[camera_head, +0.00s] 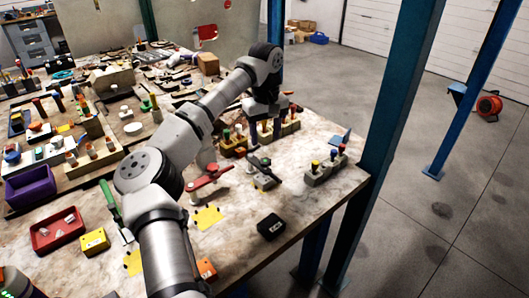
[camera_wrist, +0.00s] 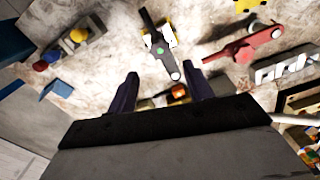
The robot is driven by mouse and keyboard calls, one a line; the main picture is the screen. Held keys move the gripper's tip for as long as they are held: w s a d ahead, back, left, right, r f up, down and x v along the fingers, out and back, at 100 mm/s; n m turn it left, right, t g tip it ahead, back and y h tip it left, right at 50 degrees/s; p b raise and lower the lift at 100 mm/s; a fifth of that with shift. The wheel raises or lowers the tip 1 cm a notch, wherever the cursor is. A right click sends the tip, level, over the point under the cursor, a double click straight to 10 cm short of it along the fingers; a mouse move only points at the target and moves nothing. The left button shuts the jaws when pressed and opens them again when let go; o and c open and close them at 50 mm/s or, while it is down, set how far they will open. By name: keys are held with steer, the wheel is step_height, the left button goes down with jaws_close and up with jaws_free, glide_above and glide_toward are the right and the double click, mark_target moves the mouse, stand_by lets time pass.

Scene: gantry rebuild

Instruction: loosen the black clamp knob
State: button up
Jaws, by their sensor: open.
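The black clamp (camera_head: 262,172) stands on the marble-patterned table, right of a red clamp (camera_head: 209,178). In the wrist view the black clamp (camera_wrist: 161,52) lies beyond my fingertips, with a long black handle, a green dot and a pale round end; I cannot tell which part is its knob. The red clamp (camera_wrist: 246,46) is to its right there. My gripper (camera_wrist: 162,84) is open, its two dark fingers apart and clear of the black clamp. In the head view my gripper hangs behind the black clamp, over a block of coloured pegs, its fingertips hard to make out.
A peg block (camera_head: 325,167) stands right of the black clamp. Another peg block (camera_wrist: 165,99) shows between and below my fingers. A black box (camera_head: 270,226) sits near the table's front edge. A blue post (camera_head: 385,120) rises at the table's right corner.

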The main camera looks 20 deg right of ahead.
mark_target(265, 160)
step_height(265, 160, down, 8)
steer(key=shift+r+p, duration=0.1)
steer(key=shift+p, duration=0.85)
steer(key=shift+c, duration=0.2)
steer(key=c, duration=0.8)
